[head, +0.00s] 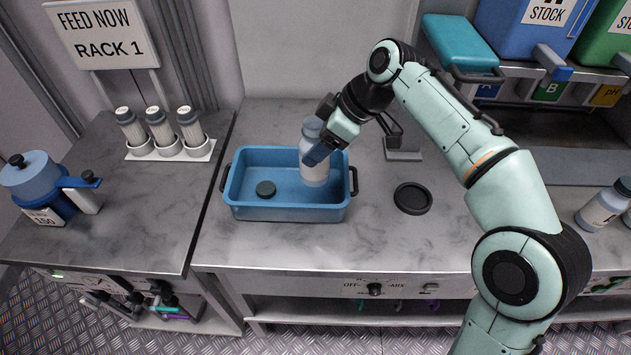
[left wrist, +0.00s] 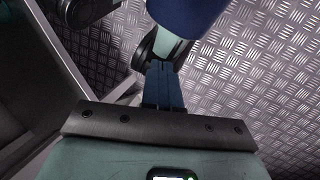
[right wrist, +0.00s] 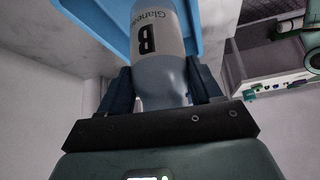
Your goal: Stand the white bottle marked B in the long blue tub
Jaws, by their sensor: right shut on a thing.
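The white bottle marked B (head: 314,168) is upright inside the right part of the long blue tub (head: 285,213). I cannot tell whether its base touches the tub floor. My right gripper (head: 322,146) is shut on the bottle's upper part and hides some of it. In the right wrist view the bottle's label with a black B (right wrist: 148,42) shows between the two fingers, with the blue tub (right wrist: 211,25) behind it. My left gripper (left wrist: 163,84) shows in the left wrist view, its fingers together and empty, above the metal floor.
A dark round disc (head: 265,189) lies in the tub's left part. A black round dish (head: 412,198) is on the counter right of the tub. Several bottles stand in a white rack (head: 172,154) at the left. A blue pot (head: 45,185) is farther left. Another bottle (head: 602,207) stands at the far right.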

